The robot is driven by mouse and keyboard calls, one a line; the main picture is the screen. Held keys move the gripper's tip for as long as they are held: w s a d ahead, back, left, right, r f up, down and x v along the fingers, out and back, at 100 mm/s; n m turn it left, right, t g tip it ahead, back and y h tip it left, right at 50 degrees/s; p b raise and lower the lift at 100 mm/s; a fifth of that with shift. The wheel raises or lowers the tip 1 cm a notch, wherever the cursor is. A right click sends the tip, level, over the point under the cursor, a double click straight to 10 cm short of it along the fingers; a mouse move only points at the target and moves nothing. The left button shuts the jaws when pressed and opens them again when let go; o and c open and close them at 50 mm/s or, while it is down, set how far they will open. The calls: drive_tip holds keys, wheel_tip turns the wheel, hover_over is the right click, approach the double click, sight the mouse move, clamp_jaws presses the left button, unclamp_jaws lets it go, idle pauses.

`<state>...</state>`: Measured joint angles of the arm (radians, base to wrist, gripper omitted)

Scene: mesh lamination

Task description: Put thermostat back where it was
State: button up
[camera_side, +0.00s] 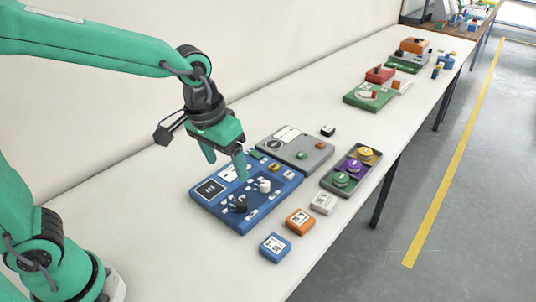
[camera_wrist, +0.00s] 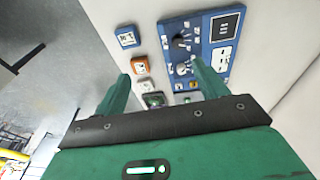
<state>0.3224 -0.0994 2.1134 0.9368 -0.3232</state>
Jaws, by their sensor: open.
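I cannot tell which item is the thermostat. A blue panel (camera_side: 232,219) lies on the table, with a dark display, a black knob (camera_side: 241,204) and a white knob (camera_side: 264,185). The panel also shows in the wrist view (camera_wrist: 197,35). Beside it lie a blue block (camera_side: 275,247), an orange block (camera_side: 300,221) and a white block (camera_side: 323,203), each with a marked top; the blue block (camera_wrist: 127,37) and orange block (camera_wrist: 141,65) show in the wrist view. My gripper (camera_side: 227,168) is open above the panel's far part; no object is visible between its fingers (camera_wrist: 162,72).
A grey panel (camera_side: 300,150) adjoins the blue panel. A dark tray (camera_side: 327,184) holds green, purple and yellow round parts. A small black cube (camera_side: 328,130) lies behind. More coloured units stand farther along the table. The table's right edge is close to the blocks.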

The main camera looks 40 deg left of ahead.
drive_tip(key=s+a+r+t, duration=0.3)
drive_tip(key=s+a, duration=0.8)
drive_tip(key=shift+r+t+y, duration=0.25)
drive_tip(key=shift+t+y, duration=0.05)
drive_tip(key=shift+y, duration=0.1)
drive_tip(key=shift+a, duration=0.1)
idle(0.6)
